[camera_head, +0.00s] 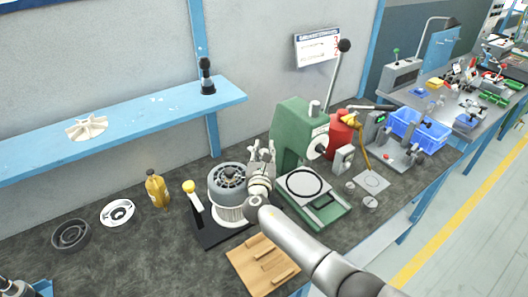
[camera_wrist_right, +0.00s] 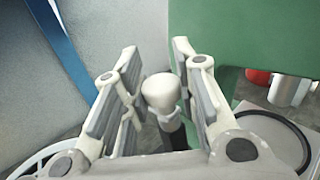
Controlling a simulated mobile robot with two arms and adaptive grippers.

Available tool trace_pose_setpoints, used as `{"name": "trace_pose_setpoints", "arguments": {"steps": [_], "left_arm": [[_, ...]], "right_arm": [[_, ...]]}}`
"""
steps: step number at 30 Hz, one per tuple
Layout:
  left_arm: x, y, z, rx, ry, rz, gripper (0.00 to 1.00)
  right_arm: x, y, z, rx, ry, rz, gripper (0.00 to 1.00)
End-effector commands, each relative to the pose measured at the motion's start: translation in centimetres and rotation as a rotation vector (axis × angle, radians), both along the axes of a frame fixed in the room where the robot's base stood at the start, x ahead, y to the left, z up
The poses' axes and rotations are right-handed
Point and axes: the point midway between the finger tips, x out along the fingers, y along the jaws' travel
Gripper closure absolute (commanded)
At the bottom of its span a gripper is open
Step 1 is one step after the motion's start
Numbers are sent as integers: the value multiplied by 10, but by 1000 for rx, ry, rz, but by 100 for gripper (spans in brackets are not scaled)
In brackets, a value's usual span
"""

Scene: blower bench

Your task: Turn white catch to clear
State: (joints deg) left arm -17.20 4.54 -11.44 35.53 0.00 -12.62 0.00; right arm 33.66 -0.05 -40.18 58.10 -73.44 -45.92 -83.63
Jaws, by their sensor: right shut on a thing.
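The white catch (camera_wrist_right: 160,95) shows in the right wrist view as a rounded white knob on a dark stem, between the two fingers of my right gripper (camera_wrist_right: 155,100). My right gripper is shut on it. In the head view my right gripper (camera_head: 262,156) is at the right side of the grey blower housing (camera_head: 228,182), and the catch is hidden there. The blower stands on a black base plate (camera_head: 208,234). A second lever with a yellow knob (camera_head: 188,186) stands at the left of the blower.
A green press (camera_head: 290,135) with a scale-like platform stands close to the right of my gripper. A wooden block board (camera_head: 262,265) lies in front. A yellow bottle (camera_head: 157,190), a white ring (camera_head: 117,212) and a dark ring (camera_head: 70,236) stand to the left.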

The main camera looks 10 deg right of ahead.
Motion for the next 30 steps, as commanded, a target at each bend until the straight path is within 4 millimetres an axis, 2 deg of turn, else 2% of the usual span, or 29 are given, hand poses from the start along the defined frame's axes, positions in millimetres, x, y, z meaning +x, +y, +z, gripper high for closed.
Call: {"name": "trace_pose_setpoints", "arguments": {"steps": [6, 7, 12, 23, 30], "left_arm": [[0, 0, 0, 0, 0, 0, 60], [0, 0, 0, 0, 0, 0, 60], [0, 0, 0, 0, 0, 0, 60], [-1, 4, 0, 4, 1, -1, 60], [0, 2, 0, 2, 0, -1, 60]], "right_arm": [[0, 0, 0, -1, -1, 0, 100], [0, 0, 0, -1, -1, 0, 72], [0, 0, 0, -1, -1, 1, 50], [-1, 0, 0, 0, 0, 1, 50], [-22, 5, -1, 2, 1, 2, 50]]}}
